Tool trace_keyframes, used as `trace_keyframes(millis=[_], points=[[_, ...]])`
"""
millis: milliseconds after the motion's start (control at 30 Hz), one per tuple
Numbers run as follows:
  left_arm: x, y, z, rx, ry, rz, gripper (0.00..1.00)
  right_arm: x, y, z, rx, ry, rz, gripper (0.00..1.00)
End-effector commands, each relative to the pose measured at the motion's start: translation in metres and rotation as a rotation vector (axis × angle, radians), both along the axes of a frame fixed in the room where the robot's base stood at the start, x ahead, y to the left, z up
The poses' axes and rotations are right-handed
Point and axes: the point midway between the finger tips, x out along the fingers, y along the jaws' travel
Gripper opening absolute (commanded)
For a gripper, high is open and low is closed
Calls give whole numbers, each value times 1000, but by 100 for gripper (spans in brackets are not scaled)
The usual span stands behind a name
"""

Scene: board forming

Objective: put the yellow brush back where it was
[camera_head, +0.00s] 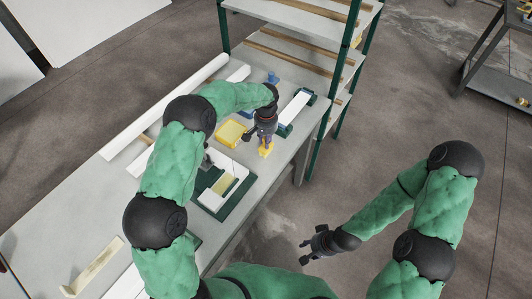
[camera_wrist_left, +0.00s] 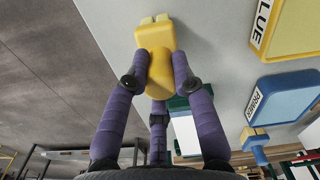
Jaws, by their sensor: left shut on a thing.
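The yellow brush (camera_head: 266,149) is under my left gripper (camera_head: 264,137), near the table's right edge. In the left wrist view the fingers of my left gripper (camera_wrist_left: 158,82) are shut on the yellow brush (camera_wrist_left: 155,62), one on each side of its narrower part. Its wider end with pale tips points away from the wrist. I cannot tell whether it touches the table. My right gripper (camera_head: 309,251) is empty, with its fingers apart, over the floor off the table's edge.
A yellow tray (camera_head: 232,134) labelled GLUE lies left of the brush. A blue tray (camera_wrist_left: 283,99) labelled PRIMER and a blue brush (camera_wrist_left: 255,140) are beside it. A green fixture with a white board (camera_head: 295,106) is behind; another green fixture (camera_head: 232,204) is nearer. A shelf rack (camera_head: 300,50) stands behind the table.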

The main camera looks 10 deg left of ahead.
Motion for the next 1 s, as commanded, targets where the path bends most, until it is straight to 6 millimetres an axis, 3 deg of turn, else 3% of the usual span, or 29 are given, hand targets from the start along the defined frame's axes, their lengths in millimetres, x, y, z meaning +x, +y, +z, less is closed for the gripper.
trace_keyframes(millis=[633,667,733,967,1000], points=[[0,0,-6,0,-1,0,0,0,0,-4,0,0,0,40],[0,0,-5,0,-1,0,34,0,0,-4,0,0,0,40],[0,0,-5,0,-1,0,53,0,0,-4,0,0,0,40],[0,0,-5,0,0,0,53,0,0,-3,0,0,0,40],[0,0,-6,0,1,0,58,0,0,-3,0,0,0,40]])
